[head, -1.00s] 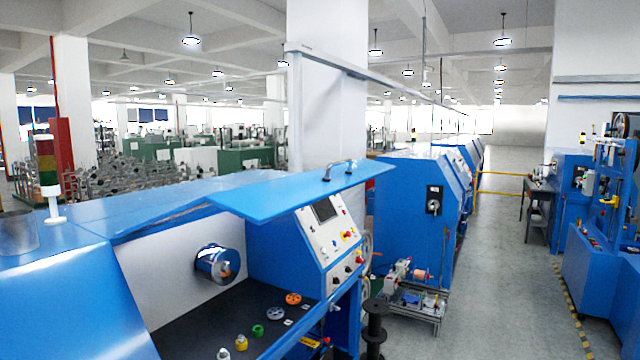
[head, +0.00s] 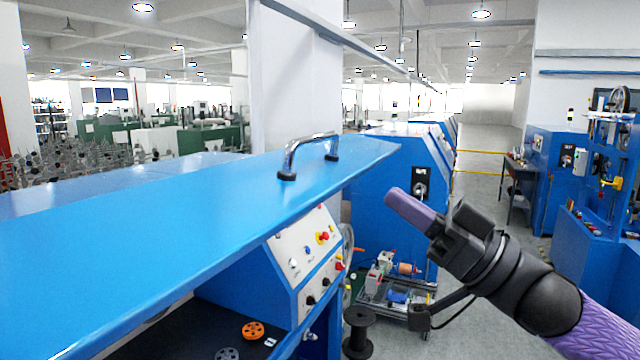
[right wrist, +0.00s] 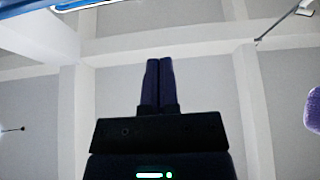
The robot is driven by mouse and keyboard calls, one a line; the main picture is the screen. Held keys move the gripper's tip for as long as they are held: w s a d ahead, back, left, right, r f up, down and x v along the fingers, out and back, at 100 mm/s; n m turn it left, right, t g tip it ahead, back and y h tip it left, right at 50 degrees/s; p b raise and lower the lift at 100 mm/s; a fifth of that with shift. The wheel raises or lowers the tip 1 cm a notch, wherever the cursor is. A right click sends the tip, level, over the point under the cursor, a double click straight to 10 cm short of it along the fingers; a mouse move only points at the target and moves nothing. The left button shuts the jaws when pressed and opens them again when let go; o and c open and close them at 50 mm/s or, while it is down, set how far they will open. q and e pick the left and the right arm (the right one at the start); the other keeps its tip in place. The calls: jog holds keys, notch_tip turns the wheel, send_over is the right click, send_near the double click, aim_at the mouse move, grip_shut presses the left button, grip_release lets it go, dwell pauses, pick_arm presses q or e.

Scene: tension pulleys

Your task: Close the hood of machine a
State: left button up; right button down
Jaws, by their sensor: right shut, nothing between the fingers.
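The raised blue hood (head: 190,215) of the machine spans the left and middle of the head view, standing open above the work bay. A chrome handle (head: 310,148) with black feet sits on its top near the right end. My right gripper (head: 392,194) is to the right of the hood and its handle, apart from both, pointing up and left. In the right wrist view its two purple fingers (right wrist: 158,85) are together with nothing between them. A blue edge (right wrist: 90,4) shows at the top left of that view. My left gripper is not seen.
The control panel (head: 312,258) with knobs is under the hood. An orange pulley (head: 253,331) and a grey pulley (head: 228,354) lie in the bay. A black spool (head: 358,330) and a small cart (head: 395,295) stand to the right. Another blue machine (head: 385,200) is behind.

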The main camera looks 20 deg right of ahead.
aim_at(331, 192)
jog(key=s+r+p+x, duration=0.1)
jog(key=p+x, duration=0.7)
jog(key=x, duration=0.1)
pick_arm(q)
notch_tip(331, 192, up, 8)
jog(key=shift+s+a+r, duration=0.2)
pick_arm(e)
jog(key=f, duration=0.3)
jog(key=w+f, duration=0.1)
jog(key=shift+w+a+f, duration=0.1)
jog(key=shift+a+f, duration=0.15)
jog(key=shift+f, duration=0.15)
